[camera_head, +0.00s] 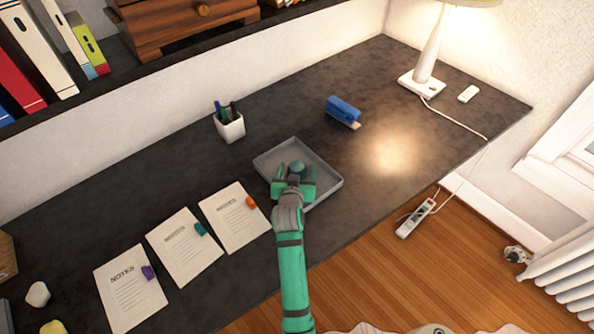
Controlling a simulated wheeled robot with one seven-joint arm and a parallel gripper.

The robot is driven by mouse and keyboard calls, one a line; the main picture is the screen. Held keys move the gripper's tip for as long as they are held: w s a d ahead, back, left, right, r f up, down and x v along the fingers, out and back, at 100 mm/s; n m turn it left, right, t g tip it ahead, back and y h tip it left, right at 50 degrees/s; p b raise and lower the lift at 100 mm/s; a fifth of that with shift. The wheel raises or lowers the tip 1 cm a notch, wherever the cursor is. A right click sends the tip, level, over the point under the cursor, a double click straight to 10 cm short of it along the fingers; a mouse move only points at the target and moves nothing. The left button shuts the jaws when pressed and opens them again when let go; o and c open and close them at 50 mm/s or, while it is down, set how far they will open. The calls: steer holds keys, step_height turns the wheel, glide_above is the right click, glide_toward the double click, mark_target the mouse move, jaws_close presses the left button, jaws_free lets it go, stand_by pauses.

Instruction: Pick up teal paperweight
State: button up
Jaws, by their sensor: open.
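A white pen cup (230,127) stands behind the tray on the left, and a blue stapler (343,109) lies behind it on the right. Three note sheets (184,249) lie to the left. A lamp (427,60) stands at the back right.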

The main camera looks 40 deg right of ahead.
steer(key=c, duration=1.3)
steer(key=shift+r, duration=0.1)
steer(key=shift+c, duration=0.6)
steer(key=shift+r, duration=0.1)
